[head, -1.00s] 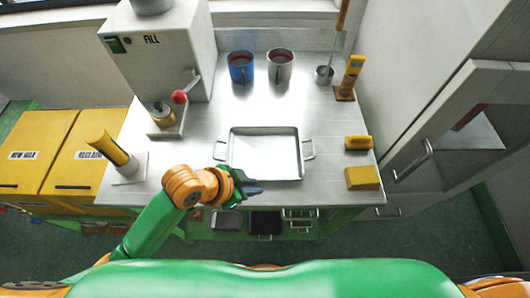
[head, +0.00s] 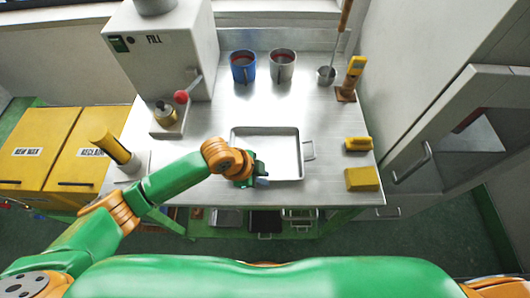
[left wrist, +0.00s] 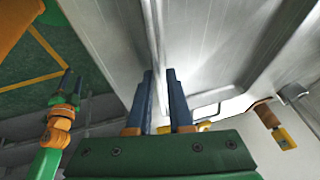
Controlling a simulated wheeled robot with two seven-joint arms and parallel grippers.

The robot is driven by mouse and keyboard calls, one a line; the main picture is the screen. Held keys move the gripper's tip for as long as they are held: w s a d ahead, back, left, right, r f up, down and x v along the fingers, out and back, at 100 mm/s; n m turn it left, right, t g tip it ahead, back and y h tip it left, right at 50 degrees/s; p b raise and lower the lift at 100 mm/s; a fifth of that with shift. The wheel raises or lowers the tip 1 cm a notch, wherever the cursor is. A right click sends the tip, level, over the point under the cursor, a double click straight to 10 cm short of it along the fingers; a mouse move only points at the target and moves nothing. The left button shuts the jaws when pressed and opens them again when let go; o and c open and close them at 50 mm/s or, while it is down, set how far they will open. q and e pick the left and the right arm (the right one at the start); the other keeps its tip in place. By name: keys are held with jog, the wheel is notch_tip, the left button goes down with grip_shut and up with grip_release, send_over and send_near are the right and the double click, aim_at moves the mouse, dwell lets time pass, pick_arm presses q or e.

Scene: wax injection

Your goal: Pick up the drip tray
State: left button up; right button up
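The drip tray (head: 280,171) is a shallow, square metal tray lying flat on the steel bench, with a wire handle on its right side. Its left handle is hidden behind my left arm. My left gripper (head: 260,180) is over the tray's near left corner; whether it touches the tray I cannot tell.
A blue mug (head: 243,67) and a grey mug (head: 283,66) stand at the back. The FILL machine (head: 165,55) is at back left. A yellow block (head: 362,179) and a yellow-handled brush (head: 358,144) lie right of the tray. Yellow bins (head: 30,150) stand left of the bench.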

pick_arm(q)
grip_shut()
jog(key=shift+r, duration=0.1)
dwell(1.2)
